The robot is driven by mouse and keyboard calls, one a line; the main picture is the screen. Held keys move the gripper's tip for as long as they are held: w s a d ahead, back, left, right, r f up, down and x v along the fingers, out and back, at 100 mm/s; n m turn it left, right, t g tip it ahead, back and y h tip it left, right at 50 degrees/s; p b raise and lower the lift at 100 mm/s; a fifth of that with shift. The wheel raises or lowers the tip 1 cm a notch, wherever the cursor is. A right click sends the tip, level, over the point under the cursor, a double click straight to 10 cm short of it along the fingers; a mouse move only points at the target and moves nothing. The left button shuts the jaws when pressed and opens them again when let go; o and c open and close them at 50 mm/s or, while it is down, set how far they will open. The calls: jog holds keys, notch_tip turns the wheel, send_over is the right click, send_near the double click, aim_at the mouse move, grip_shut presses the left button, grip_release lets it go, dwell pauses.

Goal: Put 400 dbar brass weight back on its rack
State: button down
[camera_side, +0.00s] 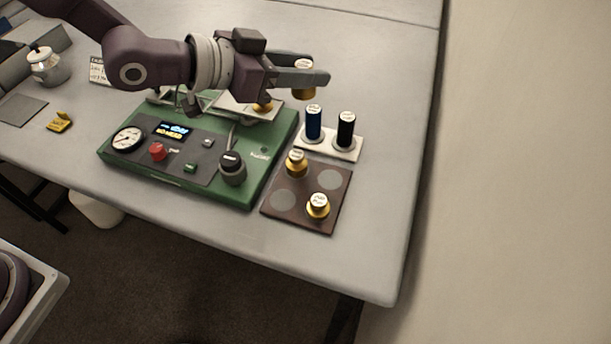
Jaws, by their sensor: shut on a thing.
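My gripper (306,79) is shut on a brass weight (305,94) with a pale labelled top. It holds the weight in the air, above and behind the blue cylinder in the picture. The label is too small to read, so I cannot tell whether it is the 400 dbar one. The brown rack (305,189) lies on the table at the right of the green device. Two brass weights stand on it, one at the back left (296,164) and one at the front right (318,207). Its back right and front left round spots are bare.
The green device (196,181) has a gauge, display, red knob and black-topped cylinder. Another brass piece (262,106) shows at its pale plate, below my gripper. A blue cylinder (314,122) and a black one (346,129) stand upright on a white holder, between my gripper and the rack.

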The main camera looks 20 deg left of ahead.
jog(key=s+d+f, duration=0.4)
jog(key=d, duration=0.2)
jog(key=shift+t, duration=0.3)
jog(key=f, duration=1)
jog(key=shift+s+d+f, duration=0.1)
jog(key=shift+s+d, duration=0.05)
jog(key=shift+d, duration=0.2)
jog(key=shift+f, duration=0.15)
jog(key=c, duration=1.3)
grip_release()
jog(key=shift+f+y, duration=0.1)
jog(key=shift+y, duration=0.2)
jog(key=shift+o, duration=0.3)
